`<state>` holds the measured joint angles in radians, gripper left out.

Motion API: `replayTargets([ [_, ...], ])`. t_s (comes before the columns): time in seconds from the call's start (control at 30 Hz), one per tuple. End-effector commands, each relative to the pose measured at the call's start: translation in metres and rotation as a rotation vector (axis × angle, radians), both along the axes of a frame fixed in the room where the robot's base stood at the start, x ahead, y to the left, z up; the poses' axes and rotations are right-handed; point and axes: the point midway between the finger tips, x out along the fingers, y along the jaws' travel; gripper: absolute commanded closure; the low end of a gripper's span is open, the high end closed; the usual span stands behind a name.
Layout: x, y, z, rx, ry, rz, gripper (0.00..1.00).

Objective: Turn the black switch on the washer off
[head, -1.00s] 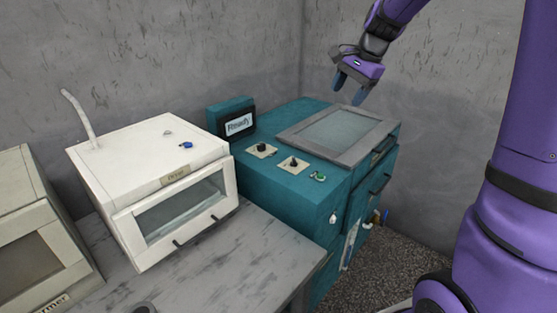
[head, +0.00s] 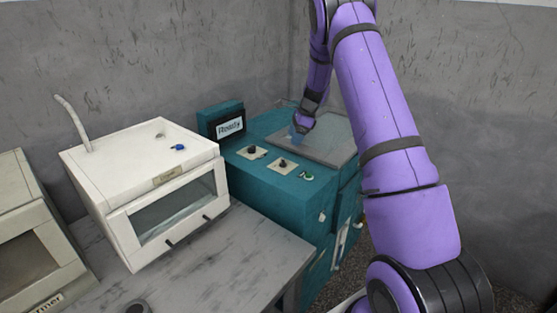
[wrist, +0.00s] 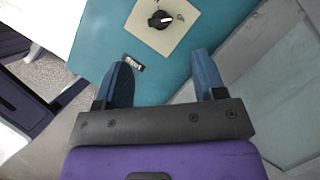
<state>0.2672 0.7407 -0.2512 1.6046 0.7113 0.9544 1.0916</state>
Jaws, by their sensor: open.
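The teal washer (head: 290,190) has two black switches on beige plates on its top, a left one (head: 252,150) and a right one (head: 284,163).
A "Ready" display (head: 229,127) stands at the washer's back left. A green knob (head: 306,175) sits near its front edge. A grey-framed lid (head: 325,150) covers its right part. A white dryer (head: 150,175) stands on the grey table (head: 225,255) to the left.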

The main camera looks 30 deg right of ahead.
Motion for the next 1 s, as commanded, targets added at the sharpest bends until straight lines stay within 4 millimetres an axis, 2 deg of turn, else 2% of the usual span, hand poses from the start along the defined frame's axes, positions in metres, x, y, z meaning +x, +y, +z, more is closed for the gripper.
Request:
replayTargets([
  [0.17, 0.003, 0.008, -0.021, 0.001, 0.004, 0.002, 0.36],
  [0.4, 0.01, 0.024, -0.061, 0.001, 0.003, 0.003, 0.36],
  [0.6, 0.014, 0.033, -0.085, -0.001, 0.001, 0.004, 0.36],
  [0.8, 0.017, 0.037, -0.095, 0.0, -0.001, 0.003, 0.36],
  [1.0, 0.017, 0.037, -0.096, 0.0, -0.001, 0.003, 0.36],
])
